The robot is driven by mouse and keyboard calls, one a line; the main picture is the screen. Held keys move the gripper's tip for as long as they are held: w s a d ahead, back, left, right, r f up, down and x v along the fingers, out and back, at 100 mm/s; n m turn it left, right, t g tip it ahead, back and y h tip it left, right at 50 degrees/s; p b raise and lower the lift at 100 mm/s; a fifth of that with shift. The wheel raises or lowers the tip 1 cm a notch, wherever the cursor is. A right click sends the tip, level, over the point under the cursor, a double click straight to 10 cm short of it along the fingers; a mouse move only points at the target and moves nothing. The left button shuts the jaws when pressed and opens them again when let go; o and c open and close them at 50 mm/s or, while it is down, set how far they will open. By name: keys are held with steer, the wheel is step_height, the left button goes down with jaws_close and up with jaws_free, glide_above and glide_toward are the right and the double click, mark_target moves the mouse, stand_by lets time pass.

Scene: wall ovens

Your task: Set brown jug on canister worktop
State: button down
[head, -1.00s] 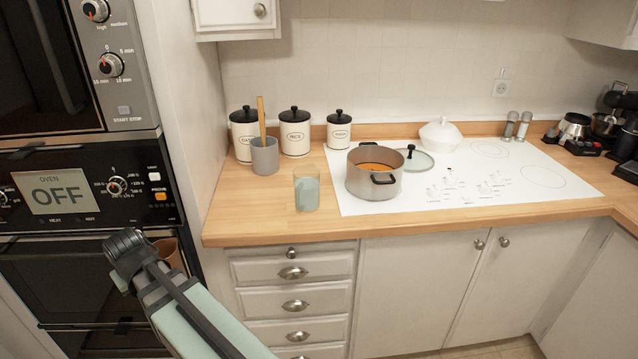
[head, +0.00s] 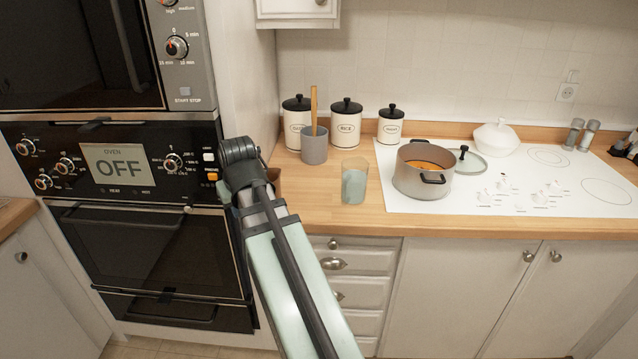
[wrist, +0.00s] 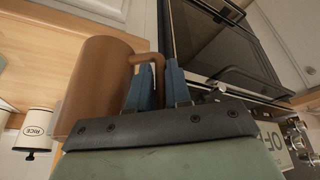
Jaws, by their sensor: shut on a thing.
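The brown jug (wrist: 98,85) fills the left of the wrist view, its handle between the blue fingers of my gripper (wrist: 152,88). My gripper is shut on that handle. In the head view only a sliver of the jug (head: 275,182) shows beside my arm, at the left end of the worktop; the rest is hidden. The canister worktop (head: 312,196) is light wood. Three cream canisters with black lids stand at its back: a left one (head: 296,128), the rice one (head: 346,122) and a smaller right one (head: 390,125). I cannot tell the jug's height above the wood.
A grey utensil pot (head: 314,148) stands before the left canister. A glass (head: 354,184) stands near the front edge. A pot (head: 422,176) with orange contents stands on the white hob (head: 470,200). Wall ovens (head: 150,240) stand left. Bare wood lies between utensil pot and front edge.

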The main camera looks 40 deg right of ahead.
mark_target(268, 170)
steer(key=w+d+r, duration=0.1)
steer(key=d, duration=0.3)
steer(key=w+d+r, duration=0.1)
steer(key=w+d, duration=0.1)
steer(key=d, duration=0.1)
steer(key=w+d+r, duration=0.1)
steer(key=d, duration=0.3)
steer(key=shift+w+d+r, duration=0.25)
steer(key=shift+d+r, duration=0.05)
steer(key=shift+r, duration=0.1)
steer(key=w+d+r, duration=0.1)
steer(key=d+r, duration=0.2)
steer(key=d, duration=0.7)
steer(key=shift+m, duration=0.3)
steer(key=shift+w+d+f, duration=0.1)
steer(key=shift+d+f, duration=0.05)
steer(key=shift+f, duration=4.85)
steer(key=shift+f, duration=0.1)
steer(key=c, duration=1.1)
jaws_free()
steer(key=shift+o, duration=0.2)
steer(key=v, duration=1.2)
